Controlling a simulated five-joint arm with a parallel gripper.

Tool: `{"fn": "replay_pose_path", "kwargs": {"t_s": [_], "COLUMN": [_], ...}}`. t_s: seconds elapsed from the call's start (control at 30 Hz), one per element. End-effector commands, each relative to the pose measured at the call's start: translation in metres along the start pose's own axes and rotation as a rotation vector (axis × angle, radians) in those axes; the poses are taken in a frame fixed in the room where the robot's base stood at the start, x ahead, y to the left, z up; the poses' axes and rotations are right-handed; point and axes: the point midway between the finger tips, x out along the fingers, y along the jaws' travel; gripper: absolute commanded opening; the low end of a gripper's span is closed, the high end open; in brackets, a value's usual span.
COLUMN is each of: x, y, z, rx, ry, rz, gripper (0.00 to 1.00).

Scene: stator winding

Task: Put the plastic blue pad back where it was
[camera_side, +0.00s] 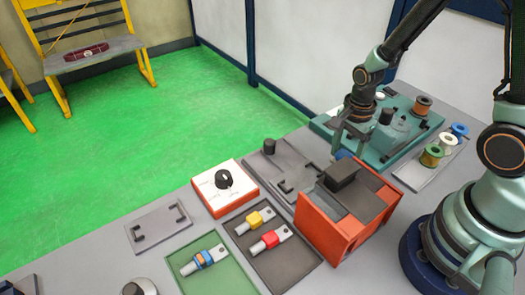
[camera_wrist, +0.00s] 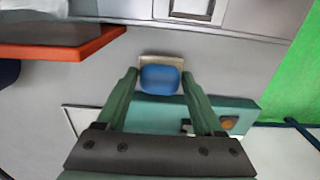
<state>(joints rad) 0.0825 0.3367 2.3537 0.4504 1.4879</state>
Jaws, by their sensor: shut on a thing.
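The blue pad (camera_wrist: 160,79) shows between my fingertips in the wrist view, with a beige square edge around it. In the side view the pad (camera_side: 343,154) is a small blue patch just under the fingers, partly hidden behind the orange box. My gripper (camera_side: 350,141) points down and is shut on the pad, above the bench between the orange box and the teal fixture. The gripper (camera_wrist: 160,77) also shows in the wrist view, one green finger on each side of the pad. The height of the pad above the surface is hard to tell.
The orange box (camera_side: 322,232) with a dark block on top stands close in front. The teal fixture (camera_side: 333,123) is behind, a spool plate (camera_side: 412,178) to the right. A grey fixture (camera_side: 262,165), a knob box (camera_side: 216,205) and tool trays (camera_side: 240,281) lie left.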

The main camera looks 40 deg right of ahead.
Motion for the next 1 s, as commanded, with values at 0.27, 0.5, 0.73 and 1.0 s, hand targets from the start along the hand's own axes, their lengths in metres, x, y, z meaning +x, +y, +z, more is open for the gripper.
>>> {"fn": "replay_pose_path", "kwargs": {"t_s": [0.27,0.5,0.73,1.0], "x": [0.014,0.015,0.016,0.015], "y": [0.000,0.000,0.000,0.000], "z": [0.000,0.000,0.000,0.000], "rx": [0.000,0.000,0.000,0.000], "ry": [0.000,0.000,0.000,0.000], "rz": [-0.001,0.000,0.000,-0.001], "gripper": [0.25,0.25,0.99,0.99]}}
